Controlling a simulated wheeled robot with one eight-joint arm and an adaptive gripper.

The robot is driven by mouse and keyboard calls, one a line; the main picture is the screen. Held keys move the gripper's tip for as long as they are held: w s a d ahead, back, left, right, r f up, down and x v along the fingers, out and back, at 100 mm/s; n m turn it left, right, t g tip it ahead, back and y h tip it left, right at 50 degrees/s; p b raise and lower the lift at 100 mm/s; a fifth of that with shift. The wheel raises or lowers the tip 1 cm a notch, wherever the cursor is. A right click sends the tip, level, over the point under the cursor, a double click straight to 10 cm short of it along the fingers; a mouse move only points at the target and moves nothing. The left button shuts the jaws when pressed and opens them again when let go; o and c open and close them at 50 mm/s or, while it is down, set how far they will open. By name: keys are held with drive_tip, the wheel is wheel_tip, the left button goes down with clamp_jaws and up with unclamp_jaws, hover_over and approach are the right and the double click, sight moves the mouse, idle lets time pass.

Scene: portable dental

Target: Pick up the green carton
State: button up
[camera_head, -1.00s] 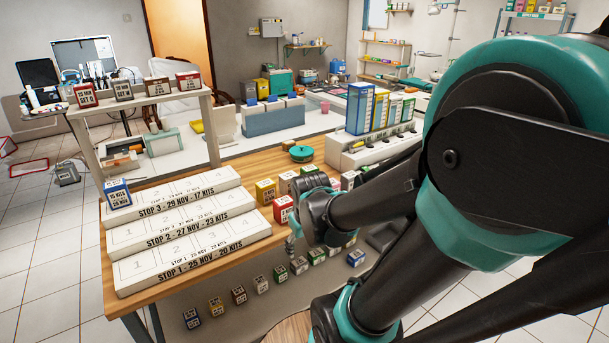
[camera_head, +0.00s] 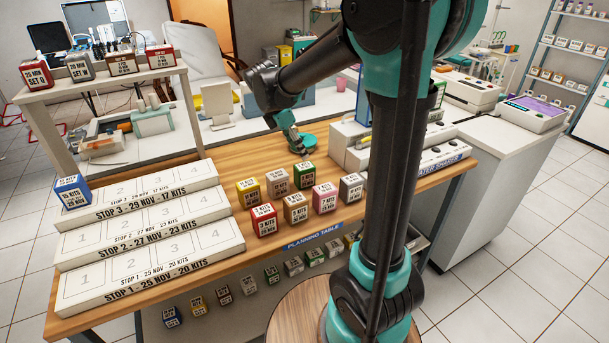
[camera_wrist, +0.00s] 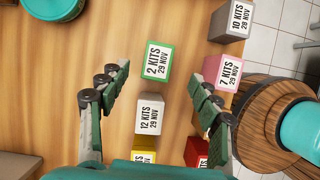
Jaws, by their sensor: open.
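The green carton (camera_head: 303,173) stands on the wooden planning table, at the back right of a group of small cartons. In the wrist view the green carton (camera_wrist: 158,61) shows a label reading "2 KITS 29 NOV" and lies just beyond the fingertips, between their lines. My gripper (camera_head: 297,145) is above the table, close over the green carton. In the wrist view my gripper (camera_wrist: 163,83) is open, with its two fingers spread wide and nothing between the tips. Nothing hides the green carton's top in the wrist view.
Close neighbours are a tan carton (camera_wrist: 149,113), a pink carton (camera_wrist: 222,72), a grey carton (camera_wrist: 231,22) and a red carton (camera_head: 263,220). A round teal object (camera_head: 303,142) sits behind. The stepped white stop trays (camera_head: 150,245) stand at left.

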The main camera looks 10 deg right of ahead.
sight(307, 165)
drive_tip(key=x, duration=0.7)
drive_tip(key=shift+f, duration=0.25)
drive_tip(key=shift+a+x, duration=0.15)
drive_tip(key=shift+x, duration=1.15)
drive_tip(key=shift+a+x, duration=0.2)
drive_tip(key=shift+x, duration=1.15)
drive_tip(key=shift+f, duration=0.15)
drive_tip(key=c, duration=1.3)
